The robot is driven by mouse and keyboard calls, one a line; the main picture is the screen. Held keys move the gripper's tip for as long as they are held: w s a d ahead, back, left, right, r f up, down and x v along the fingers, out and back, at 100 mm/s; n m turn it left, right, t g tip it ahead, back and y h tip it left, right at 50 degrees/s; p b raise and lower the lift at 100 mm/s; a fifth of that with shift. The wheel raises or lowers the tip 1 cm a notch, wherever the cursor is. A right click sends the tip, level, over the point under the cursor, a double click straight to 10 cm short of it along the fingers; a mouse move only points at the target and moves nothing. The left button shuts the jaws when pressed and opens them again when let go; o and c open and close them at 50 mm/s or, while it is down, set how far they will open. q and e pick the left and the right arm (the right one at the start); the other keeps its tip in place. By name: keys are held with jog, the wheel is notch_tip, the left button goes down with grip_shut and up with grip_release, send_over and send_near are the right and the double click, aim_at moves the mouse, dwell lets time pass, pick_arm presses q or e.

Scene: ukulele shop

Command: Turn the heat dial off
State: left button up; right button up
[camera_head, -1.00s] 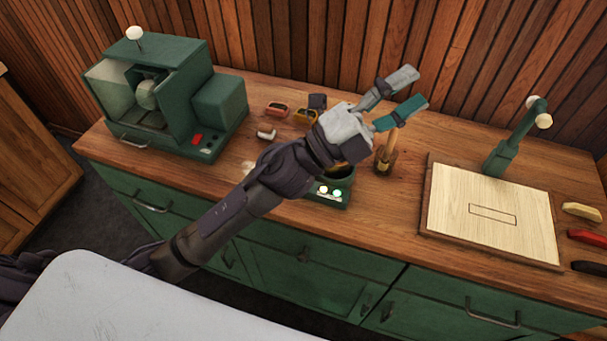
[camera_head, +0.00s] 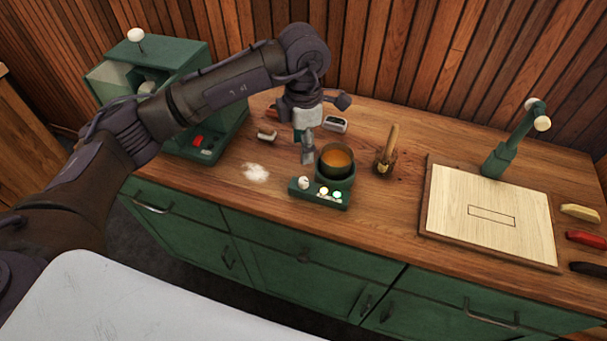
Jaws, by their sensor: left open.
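The glue pot (camera_head: 337,165) is a dark round pot with amber liquid, set on a green heater base (camera_head: 318,198). A white round dial (camera_head: 304,183) sits at the left end of the base's front panel, beside small glowing lights (camera_head: 330,195). My left gripper (camera_head: 304,153) is open and points down, left of the pot and a little behind and above the dial, apart from it. Nothing shows between its fingers. I cannot read the dial's setting. My right gripper is not in view.
A wooden board (camera_head: 490,240) and a green lamp-like stand (camera_head: 505,155) are further right. White powder (camera_head: 255,172) lies on the counter at left, near a green machine (camera_head: 235,115). The counter front is clear.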

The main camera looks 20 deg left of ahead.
aim_at(303, 180)
pick_arm(q)
notch_tip(303, 180, down, 12)
jog(key=p, duration=0.3)
jog(key=shift+r, duration=0.15)
jog(key=shift+c, duration=0.2)
grip_shut()
